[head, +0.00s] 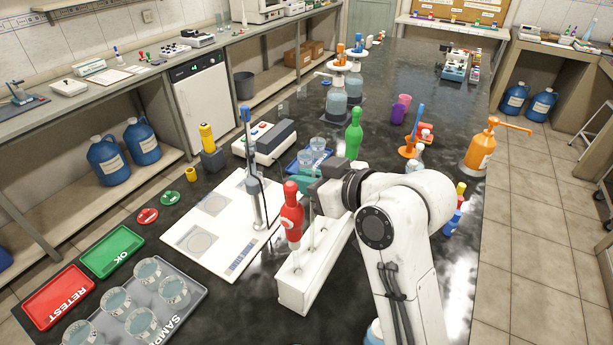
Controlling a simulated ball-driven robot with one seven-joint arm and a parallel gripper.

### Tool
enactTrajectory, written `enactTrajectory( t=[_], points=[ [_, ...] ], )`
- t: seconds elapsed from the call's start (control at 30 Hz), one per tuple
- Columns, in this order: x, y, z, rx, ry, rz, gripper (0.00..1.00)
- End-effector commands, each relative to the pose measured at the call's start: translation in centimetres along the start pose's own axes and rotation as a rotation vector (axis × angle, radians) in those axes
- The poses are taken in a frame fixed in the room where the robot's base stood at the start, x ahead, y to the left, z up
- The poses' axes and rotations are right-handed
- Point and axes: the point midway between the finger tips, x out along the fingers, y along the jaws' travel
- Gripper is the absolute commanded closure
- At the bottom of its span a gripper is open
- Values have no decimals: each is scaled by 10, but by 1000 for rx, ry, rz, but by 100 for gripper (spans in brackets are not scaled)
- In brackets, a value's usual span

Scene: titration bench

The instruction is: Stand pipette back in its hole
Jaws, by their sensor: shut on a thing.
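My gripper (311,191) is at the centre of the head view, above the white rack block (304,281). The rack's top face has small holes, partly hidden by my arm. Another thin clear stem shows by the rack, close to my wrist.
A burette stand (255,185) on a white board is further left. A green bottle (354,136) is behind the gripper. A grey tray of beakers (185,312) lies front left.

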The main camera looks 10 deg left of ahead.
Motion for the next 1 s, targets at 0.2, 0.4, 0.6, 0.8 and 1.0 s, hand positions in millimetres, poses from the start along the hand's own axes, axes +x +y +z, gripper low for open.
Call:
enactTrajectory(
  t=[0.2, 0.4, 0.6, 0.8, 1.0],
  points=[
    [1, 0, 2, 0, 0, 0, 98],
    [1, 0, 2, 0, 0, 0, 98],
    [1, 0, 3, 0, 0, 0, 98],
    [2, 0, 6, 0, -1, 0, 98],
    [4, 0, 10, 0, -1, 0, 98]
  ],
)
